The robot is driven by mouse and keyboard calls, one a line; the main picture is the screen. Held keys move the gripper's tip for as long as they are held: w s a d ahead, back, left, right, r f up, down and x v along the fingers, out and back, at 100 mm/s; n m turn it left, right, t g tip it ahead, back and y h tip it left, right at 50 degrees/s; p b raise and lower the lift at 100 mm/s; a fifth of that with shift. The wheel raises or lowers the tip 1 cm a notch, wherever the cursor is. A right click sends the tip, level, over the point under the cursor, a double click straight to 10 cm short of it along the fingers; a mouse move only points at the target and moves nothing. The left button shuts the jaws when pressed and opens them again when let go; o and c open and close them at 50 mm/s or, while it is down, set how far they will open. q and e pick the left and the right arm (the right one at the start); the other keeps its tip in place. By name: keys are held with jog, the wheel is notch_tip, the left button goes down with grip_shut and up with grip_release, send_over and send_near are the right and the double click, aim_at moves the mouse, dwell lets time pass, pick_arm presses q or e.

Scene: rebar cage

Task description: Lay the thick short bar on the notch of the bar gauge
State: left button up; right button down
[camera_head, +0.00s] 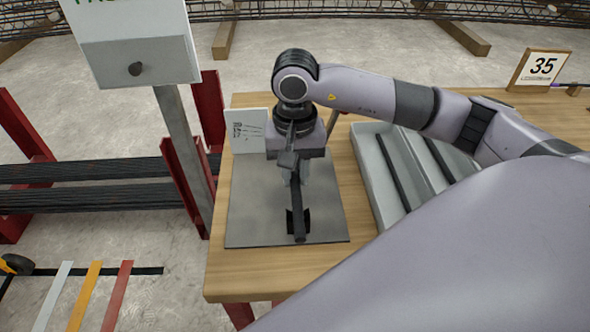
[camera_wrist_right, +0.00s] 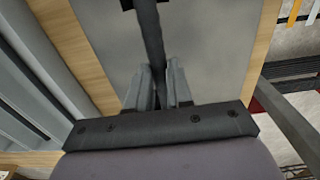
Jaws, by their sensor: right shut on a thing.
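My right gripper (camera_head: 293,178) is shut on the thick short bar (camera_head: 297,198), a dark rod, above a grey plate on the table. In the right wrist view the bar (camera_wrist_right: 151,35) runs away from between the two fingers (camera_wrist_right: 158,75). The bar's near end lies over a small black piece (camera_head: 291,223) that shows on both sides of it and looks like the bar gauge. I cannot tell whether the bar touches it or whether its notch is under the bar. My left gripper is not in view.
The grey plate (camera_head: 250,220) lies on the wooden table (camera_head: 222,280). A white card (camera_head: 246,125) stands behind it. A grey tray with channels (camera_head: 365,150) is to the right. A post with a sign box (camera_head: 140,60) rises at the table's left.

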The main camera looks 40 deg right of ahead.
aim_at(295, 178)
jog(key=shift+f, duration=0.15)
jog(key=c, duration=1)
grip_release()
jog(key=shift+r+p, duration=0.35)
jog(key=shift+r, duration=0.1)
notch_tip(295, 178, up, 12)
jog(key=shift+f, duration=0.2)
jog(key=shift+s, duration=0.1)
